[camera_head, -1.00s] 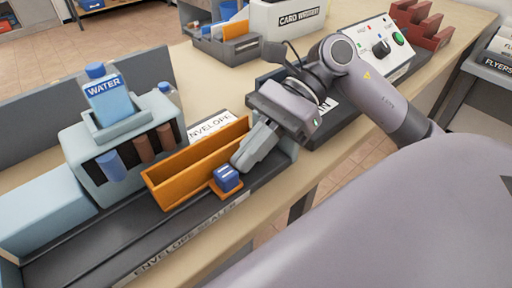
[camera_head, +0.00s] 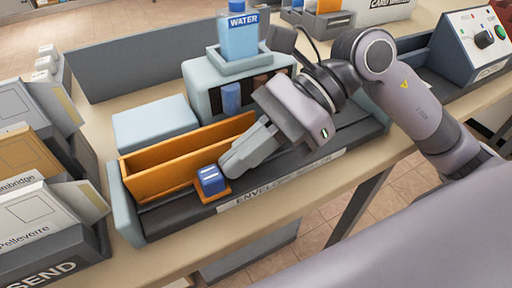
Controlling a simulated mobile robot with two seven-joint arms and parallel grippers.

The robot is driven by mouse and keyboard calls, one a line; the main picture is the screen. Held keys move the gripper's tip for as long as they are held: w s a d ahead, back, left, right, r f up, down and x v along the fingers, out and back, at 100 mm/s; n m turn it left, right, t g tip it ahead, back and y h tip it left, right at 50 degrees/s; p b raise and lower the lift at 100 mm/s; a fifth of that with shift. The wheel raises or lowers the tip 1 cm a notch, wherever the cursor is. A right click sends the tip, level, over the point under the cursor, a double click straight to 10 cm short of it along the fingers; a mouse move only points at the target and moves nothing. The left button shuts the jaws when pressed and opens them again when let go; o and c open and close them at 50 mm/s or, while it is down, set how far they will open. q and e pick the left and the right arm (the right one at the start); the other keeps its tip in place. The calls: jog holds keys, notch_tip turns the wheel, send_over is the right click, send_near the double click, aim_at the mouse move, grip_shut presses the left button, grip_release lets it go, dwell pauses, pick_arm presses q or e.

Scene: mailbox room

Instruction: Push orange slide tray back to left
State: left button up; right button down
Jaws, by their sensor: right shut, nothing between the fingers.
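The orange slide tray (camera_head: 158,182) sits at the left end of the dark rail of the envelope sealer (camera_head: 190,214), close to its pale left end wall (camera_head: 124,205). A blue block (camera_head: 211,180) on a small orange tab sticks out at the tray's front right. My right gripper (camera_head: 228,168) is shut, with its fingertips right beside the blue block's right side; whether they touch it I cannot tell. The gripper hides the right end of the tray. My left gripper is not in view.
The pale sealer housing (camera_head: 203,82) holds a water bottle (camera_head: 238,38) behind the tray. A pale blue box (camera_head: 154,126) stands behind the tray's left part. Mail bins with envelopes (camera_head: 40,222) stand at far left. A control box (camera_head: 470,45) is at upper right.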

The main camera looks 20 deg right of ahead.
jog(key=shift+a, duration=0.25)
jog(key=shift+s+a, duration=0.1)
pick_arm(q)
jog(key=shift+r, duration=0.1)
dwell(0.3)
